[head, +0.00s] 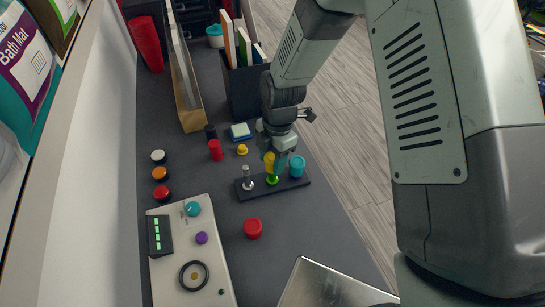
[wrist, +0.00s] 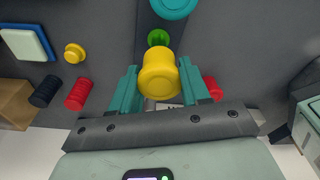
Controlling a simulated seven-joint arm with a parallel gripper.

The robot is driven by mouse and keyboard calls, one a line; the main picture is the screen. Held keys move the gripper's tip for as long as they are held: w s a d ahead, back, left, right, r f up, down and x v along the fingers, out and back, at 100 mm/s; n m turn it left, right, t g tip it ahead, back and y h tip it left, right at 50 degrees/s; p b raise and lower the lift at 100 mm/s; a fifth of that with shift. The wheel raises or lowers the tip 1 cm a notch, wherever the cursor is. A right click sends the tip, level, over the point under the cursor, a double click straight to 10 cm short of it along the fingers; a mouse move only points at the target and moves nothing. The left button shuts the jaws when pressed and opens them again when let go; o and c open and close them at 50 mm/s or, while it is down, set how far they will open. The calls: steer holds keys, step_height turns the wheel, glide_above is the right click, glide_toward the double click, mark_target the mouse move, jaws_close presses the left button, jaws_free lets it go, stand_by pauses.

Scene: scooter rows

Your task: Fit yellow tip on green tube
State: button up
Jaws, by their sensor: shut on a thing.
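The yellow tip (head: 269,161) is a short cylinder held between the teal fingers of my gripper (head: 275,156). In the wrist view the yellow tip (wrist: 158,75) fills the space between the two fingertips (wrist: 158,84). The green tube (head: 272,180) stands on a black base strip (head: 290,187), just below the tip in the head view. It also shows as a green round end (wrist: 158,37) beyond the tip in the wrist view. I cannot tell whether the tip touches the tube.
On the strip, a metal post (head: 248,180) stands left of the tube and a teal cylinder (head: 297,167) right. A yellow knob (head: 242,149), red cylinder (head: 215,150) and blue-white block (head: 240,131) lie nearby. A control panel (head: 222,261) is at front left.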

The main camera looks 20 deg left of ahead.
steer(key=shift+f, duration=1.55)
stand_by(0.8)
steer(key=o, duration=1.1)
steer(key=shift+o, duration=0.5)
steer(key=o, duration=0.3)
steer(key=shift+r, duration=3)
